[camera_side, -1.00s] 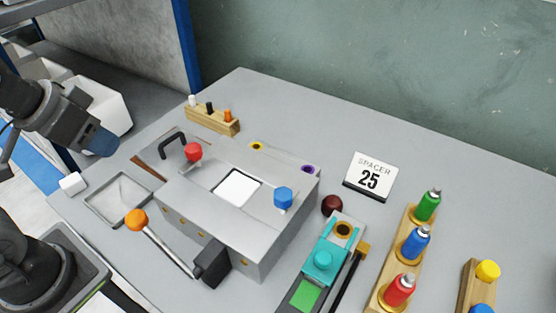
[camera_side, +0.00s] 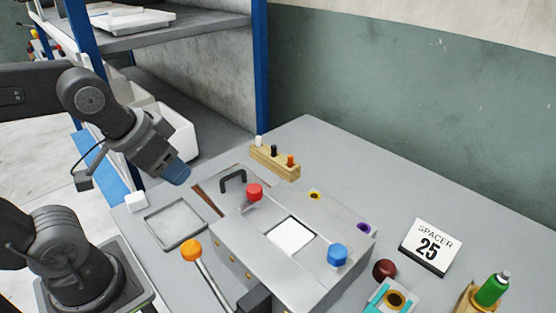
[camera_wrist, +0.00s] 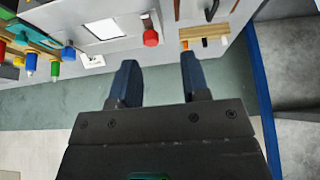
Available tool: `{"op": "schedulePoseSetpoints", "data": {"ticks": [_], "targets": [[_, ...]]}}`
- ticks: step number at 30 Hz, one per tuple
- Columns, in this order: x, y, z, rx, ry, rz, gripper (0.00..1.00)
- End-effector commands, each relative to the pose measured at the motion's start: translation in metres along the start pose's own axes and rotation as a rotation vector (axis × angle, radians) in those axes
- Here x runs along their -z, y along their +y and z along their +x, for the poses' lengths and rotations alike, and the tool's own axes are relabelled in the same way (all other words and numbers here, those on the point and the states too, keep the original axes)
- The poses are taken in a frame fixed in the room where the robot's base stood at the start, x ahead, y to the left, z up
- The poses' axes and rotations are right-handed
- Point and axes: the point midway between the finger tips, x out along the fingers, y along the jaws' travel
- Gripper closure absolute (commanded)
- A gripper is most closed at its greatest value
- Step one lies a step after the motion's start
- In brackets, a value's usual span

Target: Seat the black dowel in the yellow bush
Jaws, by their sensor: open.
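The black dowel (camera_side: 273,150) stands in a wooden rack (camera_side: 268,163) between a white peg (camera_side: 258,141) and an orange peg (camera_side: 291,160). It also shows in the wrist view (camera_wrist: 205,42), small in the rack at the top. The yellow bush (camera_side: 315,195) is a ring with a dark hole in the top of the grey press housing, near its back edge. I cannot make it out in the wrist view. My gripper (camera_side: 179,174) is in the air left of the rack and above the table. In the wrist view its blue-grey fingers (camera_wrist: 158,62) are apart with nothing between them.
The press housing (camera_side: 240,232) carries a red knob (camera_side: 254,191), a blue knob (camera_side: 337,254) and a purple bush (camera_side: 364,228). An orange-ended lever (camera_side: 192,250) rises at its front. A shallow tray (camera_side: 175,228) lies left of it. A "SPACER 25" sign (camera_side: 427,243) stands right.

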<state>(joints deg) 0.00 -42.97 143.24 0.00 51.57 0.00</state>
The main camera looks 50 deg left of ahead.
Motion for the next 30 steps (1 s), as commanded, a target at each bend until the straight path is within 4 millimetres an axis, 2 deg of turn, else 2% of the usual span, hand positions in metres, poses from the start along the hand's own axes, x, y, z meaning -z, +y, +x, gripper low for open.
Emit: {"op": "schedulePoseSetpoints", "data": {"ticks": [14, 16, 24, 28, 30], "targets": [[0.0, 0.0, 0.0, 0.0, 0.0, 0.0, 0.57], [0.0, 0.0, 0.0, 0.0, 0.0, 0.0, 0.52], [0.001, 0.0, 0.0, 0.0, -0.001, -0.002, 0.52], [0.02, -0.003, -0.003, 0.006, -0.023, -0.026, 0.52], [0.04, -0.005, -0.004, 0.011, -0.047, -0.051, 0.52]]}}
